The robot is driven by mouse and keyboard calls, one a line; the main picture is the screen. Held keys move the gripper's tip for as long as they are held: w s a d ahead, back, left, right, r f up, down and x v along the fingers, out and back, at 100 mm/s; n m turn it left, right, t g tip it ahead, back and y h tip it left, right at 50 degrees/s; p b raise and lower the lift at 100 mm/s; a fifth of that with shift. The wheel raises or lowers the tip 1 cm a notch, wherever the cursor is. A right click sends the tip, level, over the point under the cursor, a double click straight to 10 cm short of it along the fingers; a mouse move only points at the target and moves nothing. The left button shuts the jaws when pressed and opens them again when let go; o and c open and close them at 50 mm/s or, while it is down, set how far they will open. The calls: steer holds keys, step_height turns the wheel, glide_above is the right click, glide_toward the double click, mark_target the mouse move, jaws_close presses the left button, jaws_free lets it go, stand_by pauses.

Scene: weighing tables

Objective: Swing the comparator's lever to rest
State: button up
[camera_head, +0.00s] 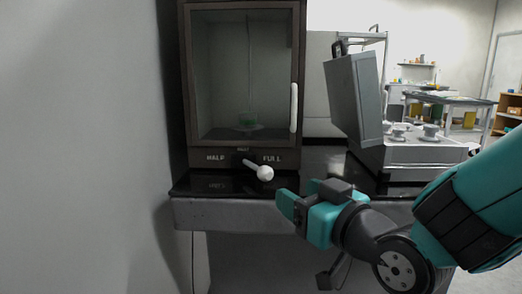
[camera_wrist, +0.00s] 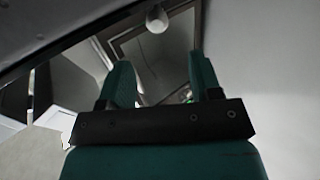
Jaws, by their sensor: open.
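The comparator (camera_head: 187,85) is a dark cabinet with a glass front and a white upright handle. Its base carries the marks HALF on the left, FULL on the right and a small one, apparently REST, between and above. The lever (camera_head: 252,165) juts from the base, slanting right and down under FULL, and ends in a white ball knob (camera_head: 265,173). My gripper (camera_head: 300,194) is open and empty, right of and below the knob. In the wrist view, the knob (camera_wrist: 157,18) shows beyond the fingertips, roughly in line with the gap between them (camera_wrist: 162,72), apart from both.
The cabinet stands on a dark bench top (camera_head: 210,187) with a grey front edge. To the right is a grey case with its lid raised (camera_head: 355,100) and metal weights (camera_head: 431,131) in it. A plain wall (camera_head: 80,150) closes off the left.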

mark_target(261, 171)
steer(key=p+x, duration=0.8)
steer(key=x, duration=0.5)
steer(key=shift+w+d+f, duration=0.1)
steer(key=shift+w+d, duration=0.05)
jaws_close()
